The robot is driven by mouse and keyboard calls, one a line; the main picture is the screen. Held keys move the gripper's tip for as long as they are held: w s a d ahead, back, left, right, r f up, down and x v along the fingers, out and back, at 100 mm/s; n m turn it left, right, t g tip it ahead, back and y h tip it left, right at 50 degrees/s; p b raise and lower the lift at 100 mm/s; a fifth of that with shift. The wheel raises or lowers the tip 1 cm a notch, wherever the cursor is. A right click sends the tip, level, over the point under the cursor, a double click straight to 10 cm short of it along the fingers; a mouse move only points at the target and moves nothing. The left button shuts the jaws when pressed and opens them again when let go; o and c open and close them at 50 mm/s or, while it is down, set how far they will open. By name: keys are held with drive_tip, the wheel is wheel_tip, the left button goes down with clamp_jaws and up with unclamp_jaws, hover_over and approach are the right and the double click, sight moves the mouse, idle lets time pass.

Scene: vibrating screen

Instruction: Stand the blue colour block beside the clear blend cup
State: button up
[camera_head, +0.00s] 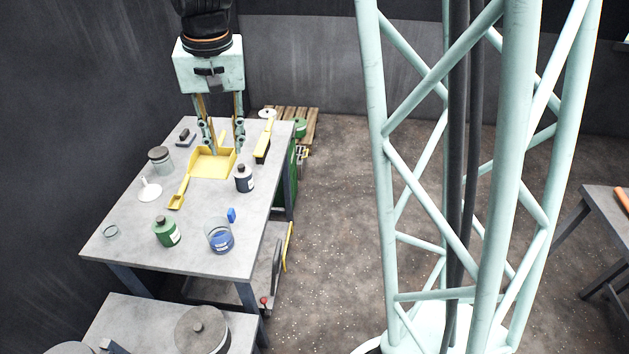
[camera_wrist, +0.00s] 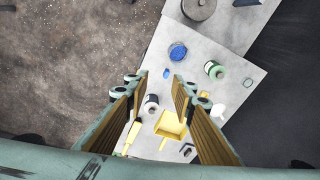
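The small blue colour block (camera_head: 231,215) is on the grey table, just behind and right of the clear blend cup (camera_head: 219,237), which has blue contents. In the wrist view the block (camera_wrist: 166,73) shows a small gap from the cup (camera_wrist: 178,52). I cannot tell whether the block is upright or lying. My gripper (camera_head: 223,138) is above the far part of the table, over the yellow dustpan, pointing down. Its fingers are wide apart and empty. In the wrist view the block appears just beyond the gap between the fingertips (camera_wrist: 158,80).
A dark bottle (camera_head: 244,179) stands between the dustpan (camera_head: 212,163) and the block. A green bottle (camera_head: 166,232) is left of the cup. A yellow scoop (camera_head: 177,200), white dish (camera_head: 150,190), jar (camera_head: 160,160) and yellow brush (camera_head: 264,142) are also on the table (camera_head: 200,263).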

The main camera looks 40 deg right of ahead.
drive_tip(key=s+r+n, duration=0.1)
drive_tip(key=s+r, duration=0.3)
drive_tip(key=s, duration=0.8)
drive_tip(key=s+r+n+t, duration=0.1)
drive_tip(key=s+r, duration=0.4)
drive_tip(key=s, duration=0.7)
drive_tip(key=s+r+n+t, duration=0.1)
drive_tip(key=s+r+n, duration=0.2)
drive_tip(key=s, duration=0.8)
drive_tip(key=shift+v, duration=0.8)
drive_tip(key=shift+s, duration=0.2)
drive_tip(key=shift+w+f, duration=0.1)
drive_tip(key=shift+f, duration=0.05)
wheel_tip(320, 180, down, 7)
drive_tip(key=b, duration=0.7)
